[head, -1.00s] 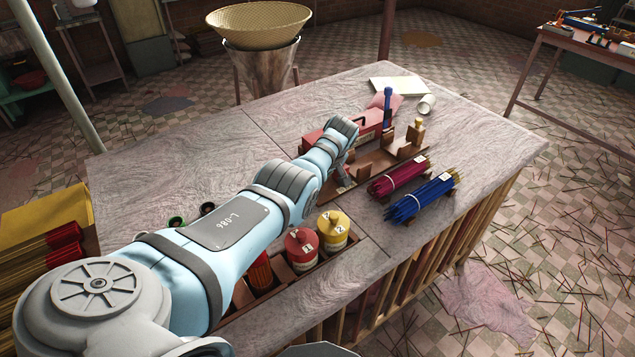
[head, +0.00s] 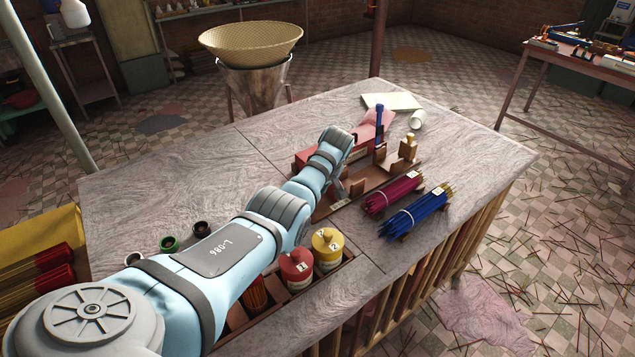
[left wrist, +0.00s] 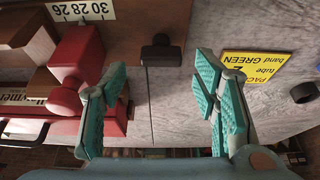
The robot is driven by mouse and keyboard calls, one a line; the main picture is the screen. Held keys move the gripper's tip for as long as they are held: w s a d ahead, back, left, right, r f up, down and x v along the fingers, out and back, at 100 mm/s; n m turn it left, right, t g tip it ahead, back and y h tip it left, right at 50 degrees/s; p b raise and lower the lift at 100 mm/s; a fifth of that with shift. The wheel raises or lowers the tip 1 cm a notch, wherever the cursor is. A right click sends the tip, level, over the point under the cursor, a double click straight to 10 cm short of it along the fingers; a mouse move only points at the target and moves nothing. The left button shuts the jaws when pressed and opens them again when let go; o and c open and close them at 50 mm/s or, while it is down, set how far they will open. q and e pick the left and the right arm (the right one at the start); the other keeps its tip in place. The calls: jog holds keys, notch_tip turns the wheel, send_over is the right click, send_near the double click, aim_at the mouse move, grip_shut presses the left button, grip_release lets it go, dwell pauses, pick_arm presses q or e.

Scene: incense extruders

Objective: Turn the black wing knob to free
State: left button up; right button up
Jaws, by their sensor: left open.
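In the left wrist view, a black knob (left wrist: 161,52) with a wide bar-like top sits at the edge of the wooden base, beside a grey surface. It lies beyond and between my left gripper's (left wrist: 160,88) teal fingers, which are spread wide with nothing between them. The fingers do not touch the knob. In the head view, my left arm reaches across the table to the extruder (head: 358,152), and my left gripper (head: 339,190) is mostly hidden under its own wrist there. The knob cannot be made out in the head view. My right gripper is not in view.
Red blocks (left wrist: 76,55) and a number scale (left wrist: 82,10) lie left of the knob. A yellow card (left wrist: 254,70) lies right. Pink (head: 393,193) and blue (head: 416,212) stick bundles and a rack with red (head: 297,270) and yellow (head: 327,250) canisters are near the arm.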

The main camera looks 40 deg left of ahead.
pick_arm(q)
jog(key=v, duration=1)
jog(key=shift+s, duration=0.1)
